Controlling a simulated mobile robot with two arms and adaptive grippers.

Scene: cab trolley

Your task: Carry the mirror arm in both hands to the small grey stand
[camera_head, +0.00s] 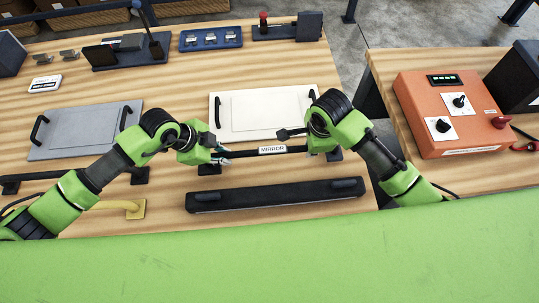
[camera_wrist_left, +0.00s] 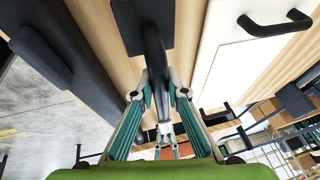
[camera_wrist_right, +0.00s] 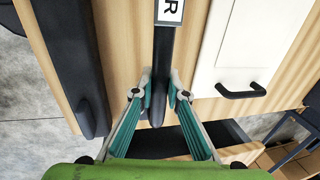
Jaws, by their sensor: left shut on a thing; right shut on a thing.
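The mirror arm (camera_head: 243,154) is a thin black bar with a white label reading MIRROR, lying crosswise in front of the white panel in the head view. My left gripper (camera_head: 220,155) is shut on its left part, and the bar runs between the fingers in the left wrist view (camera_wrist_left: 153,50). My right gripper (camera_head: 311,150) is shut on its right part, and the bar shows between the fingers in the right wrist view (camera_wrist_right: 162,55). Dark blocks (camera_head: 208,169) show near both ends; I cannot tell if the bar touches them. I cannot identify the small grey stand for certain.
A long dark bar (camera_head: 275,195) lies just in front. The white panel (camera_head: 262,113) is behind, the grey panel (camera_head: 85,131) to the left. A low dark rack (camera_head: 11,186) and a yellow handle (camera_head: 134,209) lie at left. An orange control box (camera_head: 445,112) stands on the right table.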

